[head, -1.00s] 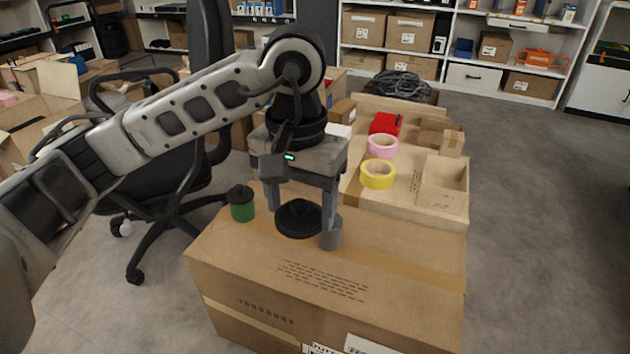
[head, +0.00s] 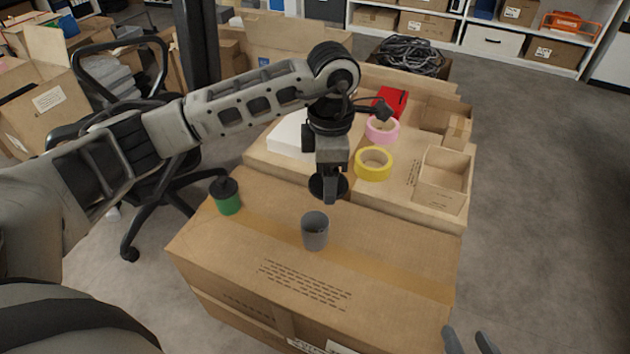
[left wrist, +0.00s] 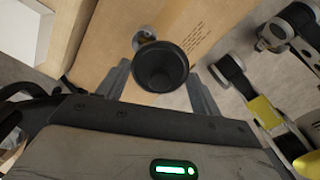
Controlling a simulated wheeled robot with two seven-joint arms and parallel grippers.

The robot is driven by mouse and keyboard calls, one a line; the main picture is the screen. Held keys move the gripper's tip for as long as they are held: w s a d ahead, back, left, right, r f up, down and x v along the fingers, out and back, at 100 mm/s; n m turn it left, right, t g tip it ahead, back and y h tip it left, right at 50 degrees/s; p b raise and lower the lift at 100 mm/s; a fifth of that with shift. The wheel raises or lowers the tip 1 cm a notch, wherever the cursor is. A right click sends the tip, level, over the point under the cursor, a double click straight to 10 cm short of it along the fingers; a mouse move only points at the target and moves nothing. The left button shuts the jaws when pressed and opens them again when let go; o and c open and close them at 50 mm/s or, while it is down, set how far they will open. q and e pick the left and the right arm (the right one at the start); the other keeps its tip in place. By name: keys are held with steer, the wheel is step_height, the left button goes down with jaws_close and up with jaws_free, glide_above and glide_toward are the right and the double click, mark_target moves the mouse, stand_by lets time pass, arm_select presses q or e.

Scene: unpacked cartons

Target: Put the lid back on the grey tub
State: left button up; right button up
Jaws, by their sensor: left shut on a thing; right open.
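The grey tub (head: 315,232) stands upright and open on the large carton. The round black lid (head: 317,187) is in my left gripper (head: 329,196), held above the carton and behind the tub, apart from it. The lid looks tilted, and a finger hides part of it. In the left wrist view the lid (left wrist: 160,66) sits between the two fingers and shows its dark hollow side. A grey piece behind it there is mostly hidden, probably the tub. My right gripper (head: 472,341) is open and empty at the bottom right edge, beyond the carton.
A green tub with a black lid (head: 227,197) stands left of the grey tub. Behind are yellow tape (head: 374,163), pink tape (head: 382,129), a red box (head: 390,101) and an open small carton (head: 443,178). The carton top (head: 390,262) right of the tub is clear.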

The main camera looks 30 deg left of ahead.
mark_target(315, 191)
arm_select(q)
steer(key=a+f+n, duration=0.1)
steer(key=f+n, duration=0.3)
steer(key=n, duration=0.2)
steer(key=w+a+f+n+b, duration=0.1)
steer(key=f+n, duration=0.4)
steer(key=n, duration=0.2)
steer(key=a+f+n+b, duration=0.1)
steer(key=f+n, duration=0.4)
steer(key=n, duration=0.2)
steer(key=shift+w+a+f, duration=0.2)
steer(key=shift+w+a, duration=0.05)
steer(key=shift+w, duration=0.05)
arm_select(e)
steer(key=f, duration=0.2)
steer(key=f+g, duration=0.1)
steer(key=shift+a+f, duration=0.25)
steer(key=shift+a, duration=0.1)
